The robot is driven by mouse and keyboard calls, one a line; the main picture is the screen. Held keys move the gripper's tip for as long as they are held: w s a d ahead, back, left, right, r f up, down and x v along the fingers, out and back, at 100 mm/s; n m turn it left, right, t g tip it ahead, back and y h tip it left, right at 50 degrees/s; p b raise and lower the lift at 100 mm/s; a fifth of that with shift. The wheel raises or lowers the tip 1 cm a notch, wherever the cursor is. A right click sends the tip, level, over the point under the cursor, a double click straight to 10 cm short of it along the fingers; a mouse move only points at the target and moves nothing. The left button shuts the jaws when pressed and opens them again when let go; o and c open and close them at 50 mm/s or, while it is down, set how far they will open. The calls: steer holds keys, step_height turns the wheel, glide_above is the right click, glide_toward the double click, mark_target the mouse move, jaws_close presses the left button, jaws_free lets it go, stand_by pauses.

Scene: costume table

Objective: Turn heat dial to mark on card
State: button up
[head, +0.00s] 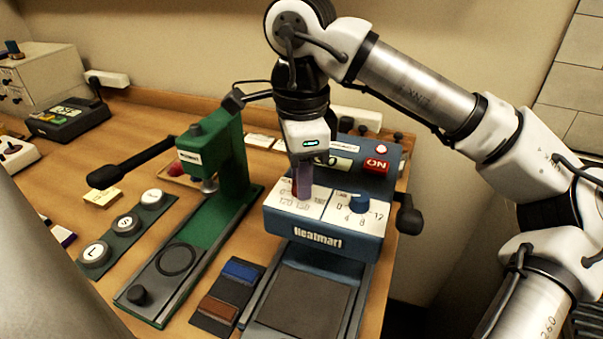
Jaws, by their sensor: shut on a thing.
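The blue heat press marked "Heatmart" (318,240) stands at the front right of the table. The left half of its white top panel (283,206) has marks such as 120 and 150. My gripper (302,188) points down onto this half, its fingers shut on the heat dial, which they mostly hide. The dial's pointer direction cannot be made out.
A green press (232,160) with a long black lever (130,163) stands left of the heat press. A black-knobbed handle (409,218) sticks out on the right. Blue (241,271) and brown (218,308) swatches lie in front. A red ON button (376,166) sits behind the dials.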

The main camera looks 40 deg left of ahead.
steer(key=n, duration=0.5)
steer(key=shift+n, duration=2.5)
steer(key=o, duration=1)
step_height(320, 180, up, 14)
steer(key=p, duration=0.1)
steer(key=shift+s+f, duration=0.1)
steer(key=shift+f, duration=0.05)
